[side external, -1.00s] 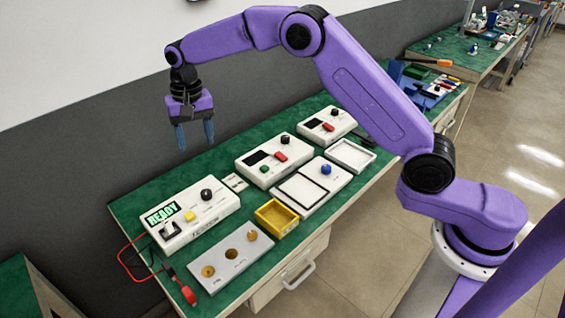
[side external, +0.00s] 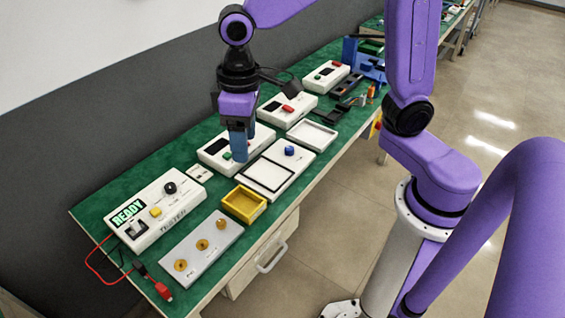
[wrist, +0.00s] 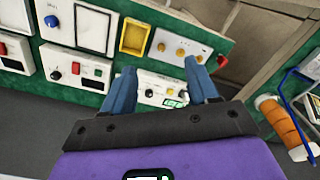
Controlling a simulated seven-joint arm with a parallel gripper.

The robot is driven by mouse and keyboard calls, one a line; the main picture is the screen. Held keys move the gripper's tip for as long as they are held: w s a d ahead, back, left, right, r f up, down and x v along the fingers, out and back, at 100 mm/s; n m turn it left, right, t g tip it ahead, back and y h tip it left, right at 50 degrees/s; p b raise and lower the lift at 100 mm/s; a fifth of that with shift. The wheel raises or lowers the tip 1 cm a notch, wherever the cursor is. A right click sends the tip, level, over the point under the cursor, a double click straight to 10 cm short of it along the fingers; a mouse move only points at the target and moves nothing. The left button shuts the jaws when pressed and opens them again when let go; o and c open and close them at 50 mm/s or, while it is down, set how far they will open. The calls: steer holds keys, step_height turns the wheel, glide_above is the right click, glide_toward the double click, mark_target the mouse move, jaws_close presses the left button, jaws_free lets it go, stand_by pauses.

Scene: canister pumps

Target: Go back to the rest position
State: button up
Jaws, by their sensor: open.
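The white tester (side external: 152,212) with a lit READY display stands at the left of the bench. The grey plate (side external: 203,248) in front of it carries three round brass-coloured pieces. The yellow tray (side external: 244,204) beside the plate looks empty.
A white panel with a black square outline and blue knob (side external: 289,151) lies right of the yellow tray. More white devices (side external: 287,109) and a blue stand (side external: 362,55) are farther along the bench.

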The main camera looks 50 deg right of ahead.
steer(key=s+d+f+n, duration=0.1)
steer(key=s+d+n, duration=0.2)
steer(key=s+d, duration=0.3)
steer(key=s+d+f+n, duration=0.1)
steer(key=s+d+n, duration=0.2)
steer(key=s+d, duration=0.3)
steer(key=s, duration=0.5)
steer(key=shift+s+f+n, duration=0.25)
steer(key=shift+n, duration=0.05)
stand_by(0.3)
